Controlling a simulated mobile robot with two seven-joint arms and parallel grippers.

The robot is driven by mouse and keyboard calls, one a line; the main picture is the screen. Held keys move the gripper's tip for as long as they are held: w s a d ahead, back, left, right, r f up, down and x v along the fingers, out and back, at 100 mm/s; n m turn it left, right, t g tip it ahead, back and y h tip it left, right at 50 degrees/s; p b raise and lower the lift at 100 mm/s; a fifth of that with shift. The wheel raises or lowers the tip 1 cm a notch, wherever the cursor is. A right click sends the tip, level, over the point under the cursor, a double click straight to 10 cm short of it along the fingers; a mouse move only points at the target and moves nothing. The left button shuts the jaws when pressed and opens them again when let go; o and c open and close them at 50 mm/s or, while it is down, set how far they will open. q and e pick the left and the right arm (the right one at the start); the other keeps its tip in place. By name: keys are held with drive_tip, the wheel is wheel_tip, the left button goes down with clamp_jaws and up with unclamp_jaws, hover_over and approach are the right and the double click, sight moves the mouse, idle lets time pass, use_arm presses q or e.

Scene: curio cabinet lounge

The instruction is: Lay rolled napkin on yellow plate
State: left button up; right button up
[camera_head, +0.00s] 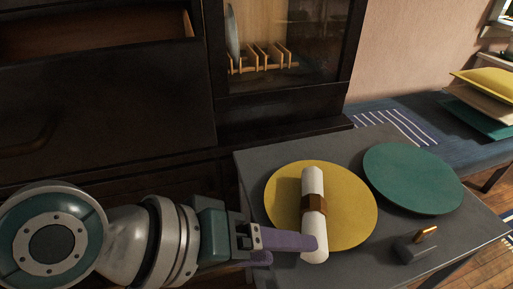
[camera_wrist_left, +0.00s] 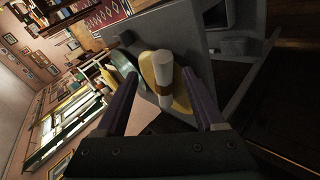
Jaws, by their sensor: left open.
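A rolled white napkin (camera_head: 313,224) with a brown band lies across the yellow plate (camera_head: 356,207), its near end reaching past the plate's edge. My left gripper (camera_head: 290,249) is at the napkin's near end, with a purple finger overlapping it in the head view. In the left wrist view the napkin (camera_wrist_left: 163,72) and yellow plate (camera_wrist_left: 182,92) show between the two spread fingers (camera_wrist_left: 166,100). The left gripper is open; whether a finger touches the napkin I cannot tell. My right gripper is not in view.
A green plate (camera_head: 412,178) lies right of the yellow one on the dark grey table (camera_head: 262,166). A small grey block with a gold-coloured piece (camera_head: 414,246) stands at the front right. A dark cabinet (camera_head: 105,95) stands behind; a blue bench (camera_head: 440,130) with cushions is at the right.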

use_arm(q)
drive_tip(key=s+a+r+m+y, duration=0.1)
drive_tip(key=s+a+y, duration=0.3)
drive_tip(key=a, duration=0.5)
drive_tip(key=s+a+r+m+y+p, duration=0.1)
drive_tip(key=s+a+y, duration=0.3)
drive_tip(key=s+a, duration=0.5)
drive_tip(key=shift+a+r+m+g+y, duration=0.3)
drive_tip(key=shift+a+r+m+g, duration=0.15)
drive_tip(key=shift+r, duration=0.4)
